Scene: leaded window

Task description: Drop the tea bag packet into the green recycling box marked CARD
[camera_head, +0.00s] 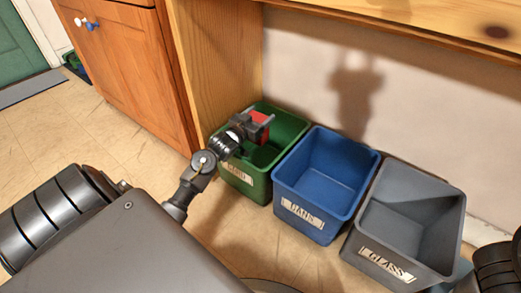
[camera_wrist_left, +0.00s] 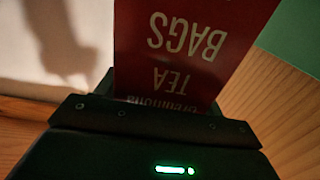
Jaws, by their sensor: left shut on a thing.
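The red tea bag packet (camera_head: 261,118) is held in my left gripper (camera_head: 257,127), above the open green recycling box (camera_head: 289,121). In the left wrist view the packet (camera_wrist_left: 190,45) shows white lettering with "TEA" and "BAGS" upside down, and its lower end meets the dark gripper body. The gripper is shut on the packet. The green box stands on the floor against the wooden panel; its white front label is partly hidden by my left arm and hard to read. My right gripper is not in view.
A blue box (camera_head: 326,173) stands right of the green one, and a grey box marked GLASS (camera_head: 411,221) right of that. A wooden panel (camera_head: 220,60) rises to the left, and a wooden worktop (camera_head: 430,18) overhangs behind.

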